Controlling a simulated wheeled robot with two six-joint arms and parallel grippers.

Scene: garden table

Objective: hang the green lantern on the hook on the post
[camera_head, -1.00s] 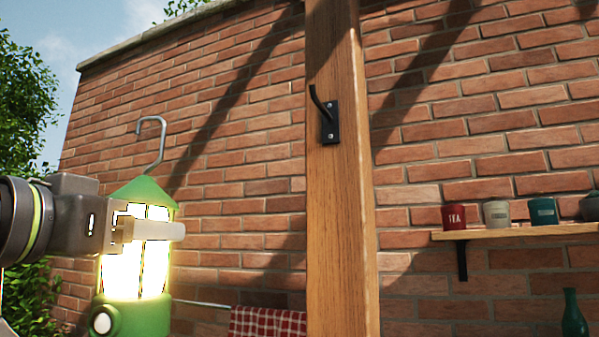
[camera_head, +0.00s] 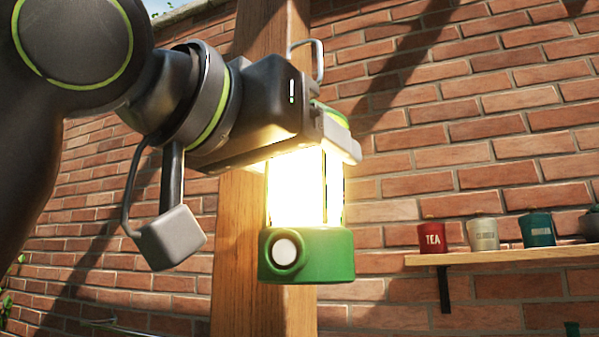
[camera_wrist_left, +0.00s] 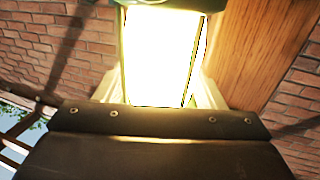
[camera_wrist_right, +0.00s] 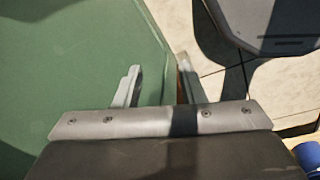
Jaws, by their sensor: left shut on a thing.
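The green lantern (camera_head: 308,258) is lit and hangs upright in my left gripper (camera_head: 338,148), which is shut around its bright body just under the green top. Its grey wire hook (camera_head: 320,62) rises above the gripper and overlaps the post's right edge in the head view. The wooden post (camera_head: 262,300) stands behind the lantern. The post's black hook is hidden behind my left arm and gripper, so I cannot tell how far the wire is from it. The left wrist view shows the glowing lantern body (camera_wrist_left: 163,50) between the fingers. My right gripper (camera_wrist_right: 160,72) is open and empty.
A brick wall (camera_head: 450,110) lies behind the post. A wooden shelf (camera_head: 500,256) at right holds a red TEA tin (camera_head: 432,237), a pale tin (camera_head: 483,234) and a teal tin (camera_head: 538,230). The right wrist view shows a green surface (camera_wrist_right: 70,70) beside paving.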

